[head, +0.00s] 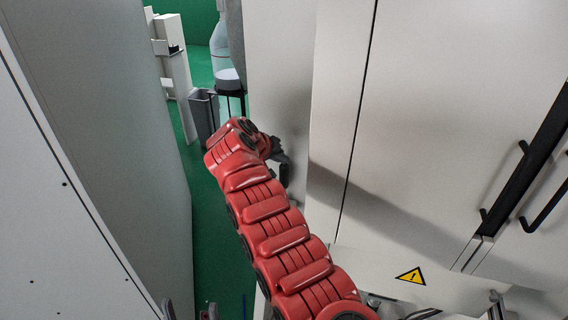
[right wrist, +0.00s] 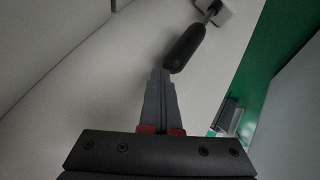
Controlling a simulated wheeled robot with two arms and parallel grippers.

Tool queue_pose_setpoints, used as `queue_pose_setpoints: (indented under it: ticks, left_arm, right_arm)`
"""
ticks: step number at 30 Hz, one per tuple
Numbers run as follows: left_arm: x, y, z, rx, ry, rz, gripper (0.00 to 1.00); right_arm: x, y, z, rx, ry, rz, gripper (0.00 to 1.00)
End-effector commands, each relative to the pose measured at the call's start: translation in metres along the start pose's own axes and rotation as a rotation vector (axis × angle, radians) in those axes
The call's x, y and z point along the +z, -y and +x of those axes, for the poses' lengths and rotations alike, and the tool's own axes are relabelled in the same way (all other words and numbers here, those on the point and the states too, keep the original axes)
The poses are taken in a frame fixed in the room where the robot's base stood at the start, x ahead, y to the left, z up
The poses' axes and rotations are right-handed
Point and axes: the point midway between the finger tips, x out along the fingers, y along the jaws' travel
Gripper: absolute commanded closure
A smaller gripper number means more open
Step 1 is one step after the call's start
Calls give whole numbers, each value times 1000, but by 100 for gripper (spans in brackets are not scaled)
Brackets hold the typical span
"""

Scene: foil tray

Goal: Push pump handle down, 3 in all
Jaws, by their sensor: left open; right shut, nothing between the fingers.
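The pump handle (right wrist: 185,48) shows in the right wrist view as a dark grip on a thin metal rod. The rod runs up to a pale block (right wrist: 216,11). My right gripper (right wrist: 161,74) is shut and empty, its fingertips close to the lower end of the grip; I cannot tell whether they touch it. In the head view my right gripper (head: 279,158) is a small dark shape beyond the red arm, against the pale cabinet side, and I cannot make out the handle there. My left gripper (head: 190,311) shows only as two fingertips, apart, at the bottom edge.
A pale cabinet (head: 430,130) with black bar handles fills the right, with a yellow warning sign (head: 411,276) low on it. A grey panel (head: 110,130) stands at left. Between them is a narrow strip of green floor (head: 212,225). A grey bin (head: 204,112) stands farther back.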

Motion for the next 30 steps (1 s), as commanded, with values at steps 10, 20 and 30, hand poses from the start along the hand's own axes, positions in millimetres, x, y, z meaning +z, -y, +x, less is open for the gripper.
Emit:
queue_pose_setpoints:
  ticks: [10, 20, 30]
  left_arm:
    - [0, 0, -3, 0, 0, 0, 17]
    - [1, 0, -5, 0, 0, 0, 17]
    - [1, 0, -7, 0, 0, 0, 17]
  right_arm:
    - [4, 3, 4, 0, 4, -1, 100]
    - [6, 5, 7, 0, 5, -1, 100]
    - [8, 7, 10, 0, 5, -1, 100]
